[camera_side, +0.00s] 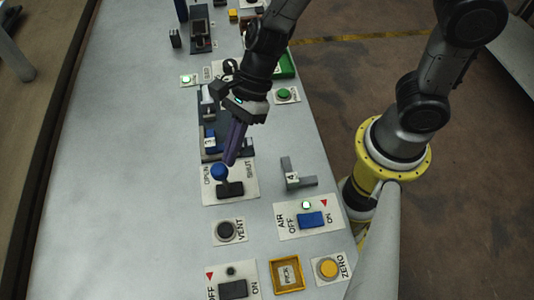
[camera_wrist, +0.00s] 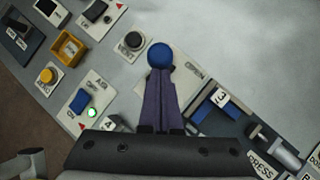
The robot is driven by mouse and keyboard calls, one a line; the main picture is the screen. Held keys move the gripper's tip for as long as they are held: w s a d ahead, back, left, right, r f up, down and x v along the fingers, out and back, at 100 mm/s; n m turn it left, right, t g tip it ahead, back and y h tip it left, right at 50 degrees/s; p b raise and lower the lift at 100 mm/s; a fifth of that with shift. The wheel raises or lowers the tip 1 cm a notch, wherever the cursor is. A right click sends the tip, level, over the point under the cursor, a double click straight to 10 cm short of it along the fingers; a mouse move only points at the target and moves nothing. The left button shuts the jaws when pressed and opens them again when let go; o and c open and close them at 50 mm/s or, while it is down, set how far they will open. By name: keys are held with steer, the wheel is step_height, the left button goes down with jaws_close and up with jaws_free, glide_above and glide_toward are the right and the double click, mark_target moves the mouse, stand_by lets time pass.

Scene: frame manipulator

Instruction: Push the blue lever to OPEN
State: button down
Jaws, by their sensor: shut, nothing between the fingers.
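The blue lever's round knob (camera_side: 219,171) stands over a black base (camera_side: 230,189) on a white plate. The plate reads OPEN on the left and SHUT on the right in the side view. The knob sits a little left of the base's middle, towards OPEN. In the wrist view the blue knob (camera_wrist: 159,55) shows just beyond my fingertips, with the OPEN label to its right. My gripper (camera_side: 229,162) has long purple fingers, shut and empty, with tips right beside the knob. I cannot tell whether they touch. In the wrist view the fingers hide the SHUT label.
A black VENT button (camera_side: 225,230) and a blue AIR rocker switch (camera_side: 311,220) are close by. A grey bracket marked 4 (camera_side: 296,175) stands right of the lever. A dark fixture with a blue block (camera_side: 211,139) lies behind it. The panel left of the lever is clear.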

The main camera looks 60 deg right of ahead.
steer(key=shift+w+a+f, duration=0.15)
steer(key=shift+w+a, duration=1.6)
steer(key=shift+a, duration=0.1)
